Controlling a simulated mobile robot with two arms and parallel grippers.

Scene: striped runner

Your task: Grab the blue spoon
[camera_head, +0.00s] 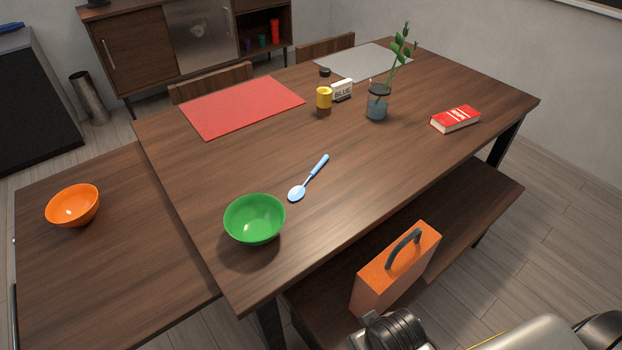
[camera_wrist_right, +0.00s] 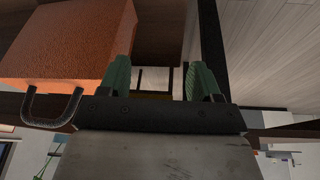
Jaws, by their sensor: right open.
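The blue spoon (camera_head: 308,179) lies flat on the wooden table (camera_head: 370,150), its bowl end toward the green bowl and its handle pointing to the back right. My right gripper (camera_wrist_right: 160,80) shows in the right wrist view with its two green fingers apart and nothing between them. It is near the orange case, away from the spoon. In the head view my right arm is at the bottom right, and its fingers are not clearly visible there. My left gripper is not in view.
A green bowl (camera_head: 255,218) stands just left of the spoon. An orange case (camera_head: 395,268), also in the right wrist view (camera_wrist_right: 70,45), stands on the bench (camera_head: 470,205) below the table's front edge.

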